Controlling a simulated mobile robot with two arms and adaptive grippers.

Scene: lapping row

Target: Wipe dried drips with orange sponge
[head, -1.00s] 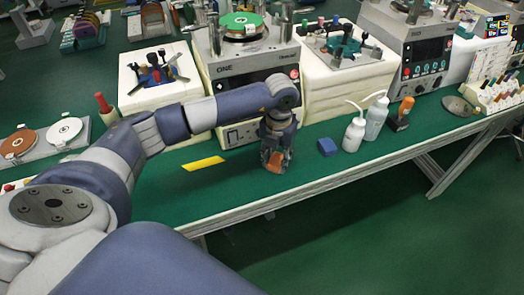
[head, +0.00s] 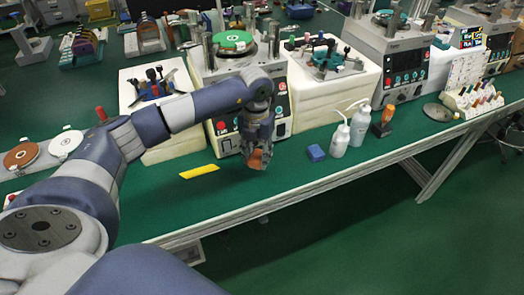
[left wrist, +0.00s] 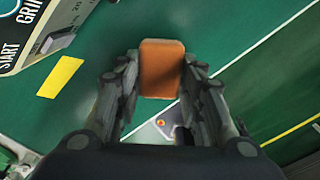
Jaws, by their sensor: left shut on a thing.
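My left gripper (head: 257,148) is shut on the orange sponge (head: 256,160), above the green bench top in front of the machine with the green disc. In the left wrist view the sponge (left wrist: 162,68) sits between both fingers of the left gripper (left wrist: 161,85) and sticks out past their tips. I cannot tell whether the sponge touches the bench. I cannot make out dried drips in either view. My right gripper is not in view.
A yellow strip (head: 199,172) lies left of the sponge. A blue block (head: 316,153) and two white bottles (head: 340,140) (head: 360,126) stand to the right. The machine (head: 237,68) is close behind. The bench's front edge (head: 300,187) is near; green bench between is clear.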

